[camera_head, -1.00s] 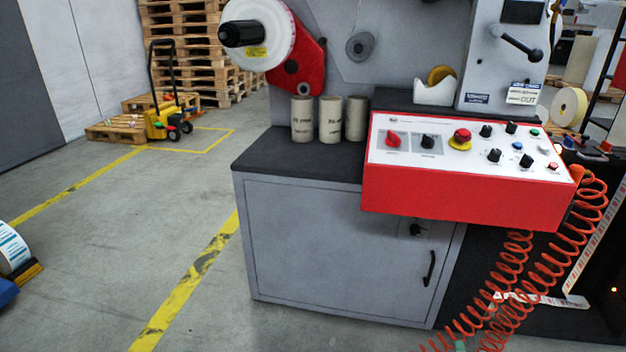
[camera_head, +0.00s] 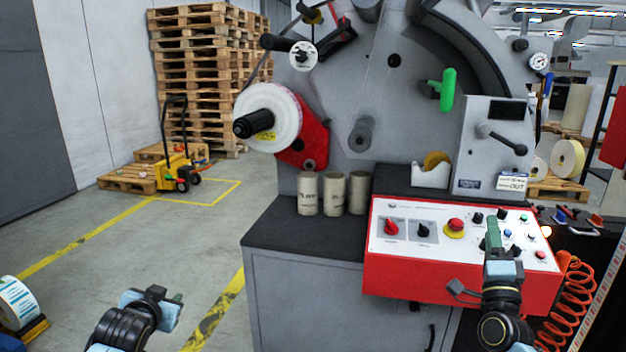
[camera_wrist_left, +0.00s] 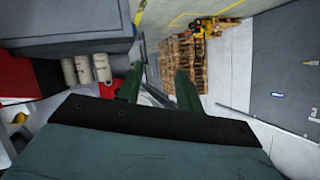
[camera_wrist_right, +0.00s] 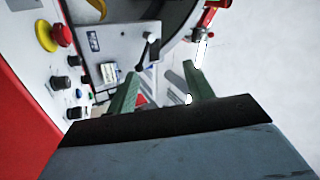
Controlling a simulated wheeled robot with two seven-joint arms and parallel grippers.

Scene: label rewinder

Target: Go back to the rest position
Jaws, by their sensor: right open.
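My left gripper (camera_head: 176,298) is low at the left of the head view, over the floor and left of the machine's cabinet. In the left wrist view its green fingers (camera_wrist_left: 156,78) stand apart with nothing between them. My right gripper (camera_head: 493,235) points up in front of the right part of the control panel (camera_head: 408,262). In the right wrist view its green fingers (camera_wrist_right: 160,82) are apart and empty. It hides some of the panel's knobs; I cannot tell how close it is to them.
The label rewinder (camera_head: 420,120) stands on a grey cabinet (camera_head: 300,305). Cardboard cores (camera_head: 333,194) stand on its dark top. A white roll (camera_head: 272,115) is on the left spindle. Orange coiled hoses (camera_head: 568,300) hang at right. Floor at left is mostly free, with a pallet jack (camera_head: 178,172) and pallets (camera_head: 205,80) behind.

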